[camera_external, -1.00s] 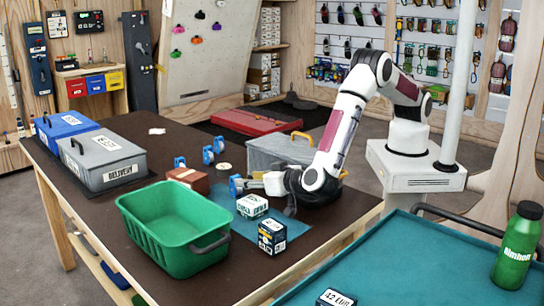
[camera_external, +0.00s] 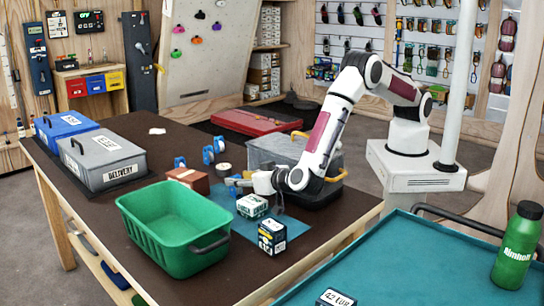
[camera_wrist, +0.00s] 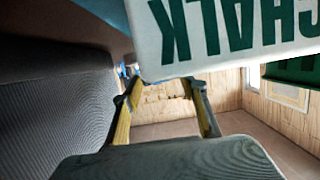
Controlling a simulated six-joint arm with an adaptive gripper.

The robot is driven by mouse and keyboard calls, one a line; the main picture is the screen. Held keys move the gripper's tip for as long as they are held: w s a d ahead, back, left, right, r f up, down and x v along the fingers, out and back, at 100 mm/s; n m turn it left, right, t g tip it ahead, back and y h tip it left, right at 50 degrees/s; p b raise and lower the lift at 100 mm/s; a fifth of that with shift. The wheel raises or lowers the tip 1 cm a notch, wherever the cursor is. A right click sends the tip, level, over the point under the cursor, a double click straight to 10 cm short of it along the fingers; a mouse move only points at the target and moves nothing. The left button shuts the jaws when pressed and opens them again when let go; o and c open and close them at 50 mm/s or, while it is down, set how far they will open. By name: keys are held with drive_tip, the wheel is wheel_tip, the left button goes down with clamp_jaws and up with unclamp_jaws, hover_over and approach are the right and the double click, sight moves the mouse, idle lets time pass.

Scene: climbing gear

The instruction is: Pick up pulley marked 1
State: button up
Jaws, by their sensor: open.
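Blue pulleys stand on the brown table in the external view: one at the left (camera_external: 180,162), one (camera_external: 208,155) and another (camera_external: 219,145) further back. Their markings are too small to read, so I cannot tell which is marked 1. A bit of blue also shows beside my fingertips, partly hidden. My gripper (camera_external: 238,182) is low over the table, pointing left, just behind the white chalk box (camera_external: 252,206). In the wrist view my gripper (camera_wrist: 168,98) shows two spread fingers with yellowish pads and nothing between them. Small blurred blue shapes show beyond the left finger.
The chalk box fills the top of the wrist view (camera_wrist: 225,30), very close. A brown box (camera_external: 188,179) lies left of my gripper, a grey bin (camera_external: 262,153) behind it. A green basket (camera_external: 140,225) and a dark box (camera_external: 271,237) stand in front.

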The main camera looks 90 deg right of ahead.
sight(235, 176)
drive_tip(key=shift+x, duration=1.55)
clamp_jaws()
